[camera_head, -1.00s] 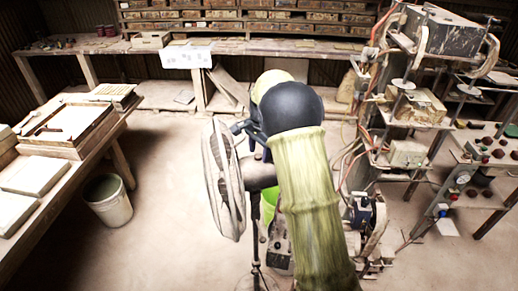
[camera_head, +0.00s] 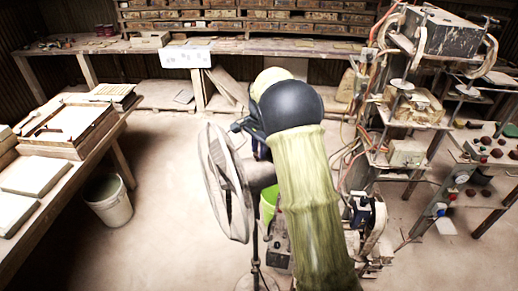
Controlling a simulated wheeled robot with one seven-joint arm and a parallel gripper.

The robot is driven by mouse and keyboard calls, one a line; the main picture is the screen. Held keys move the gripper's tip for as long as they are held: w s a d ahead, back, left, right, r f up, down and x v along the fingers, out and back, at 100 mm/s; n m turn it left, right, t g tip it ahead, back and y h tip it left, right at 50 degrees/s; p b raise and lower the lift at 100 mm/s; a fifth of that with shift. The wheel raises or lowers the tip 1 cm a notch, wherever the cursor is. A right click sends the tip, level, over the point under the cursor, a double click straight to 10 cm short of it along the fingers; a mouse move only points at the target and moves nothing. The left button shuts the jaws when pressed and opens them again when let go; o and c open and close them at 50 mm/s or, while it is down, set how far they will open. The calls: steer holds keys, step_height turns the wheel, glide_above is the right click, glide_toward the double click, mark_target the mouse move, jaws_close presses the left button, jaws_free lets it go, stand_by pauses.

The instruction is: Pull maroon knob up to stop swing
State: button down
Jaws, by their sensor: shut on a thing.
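A standing fan (camera_head: 226,184) with a pale round grille and a dark stand is in the middle of the head view. Its head faces left. My arm passes in front of the fan's motor housing (camera_head: 262,176), which shows only in part. My gripper (camera_head: 245,128) shows as a small dark-blue piece at the top of the housing, just behind the grille. It is shut at the place of the maroon knob. The knob and the fingertips are hidden behind my arm.
A bench with trays (camera_head: 66,126) and a white bucket (camera_head: 108,201) stand at left. A long workbench (camera_head: 105,46) runs along the back. The tile press (camera_head: 440,45), with cables and a control panel, stands close at right.

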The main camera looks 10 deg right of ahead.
mark_target(261, 163)
steer(key=shift+w+a+r, duration=0.1)
steer(key=shift+w+r, duration=0.05)
steer(key=shift+r, duration=0.1)
steer(key=c, duration=1.4)
jaws_free()
steer(key=shift+c, duration=0.2)
steer(key=shift+o, duration=1.4)
steer(key=shift+f, duration=0.1)
step_height(261, 163, up, 17)
steer(key=s+b, duration=0.1)
steer(key=b, duration=0.2)
steer(key=shift+s+d+r, duration=0.2)
steer(key=shift+d, duration=0.2)
steer(key=shift+f, duration=0.1)
